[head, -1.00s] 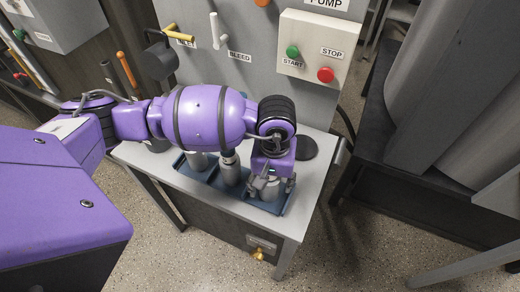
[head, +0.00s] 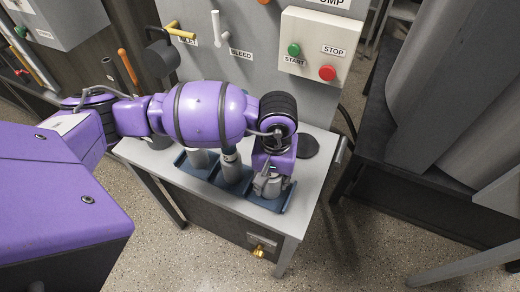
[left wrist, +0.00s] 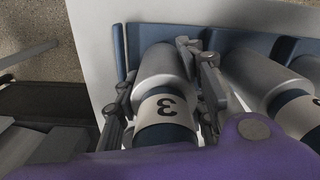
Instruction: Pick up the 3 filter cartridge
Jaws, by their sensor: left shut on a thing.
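The 3 filter cartridge (left wrist: 160,88) is a grey cylinder with a white band marked 3 and a dark blue part. The lower part of the cartridge is hidden in the head view by the fingers and the tray. My right gripper is not in view.
A black disc (head: 308,146) lies on the grey table right of the gripper. A panel with START and STOP buttons (head: 318,50) rises behind.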

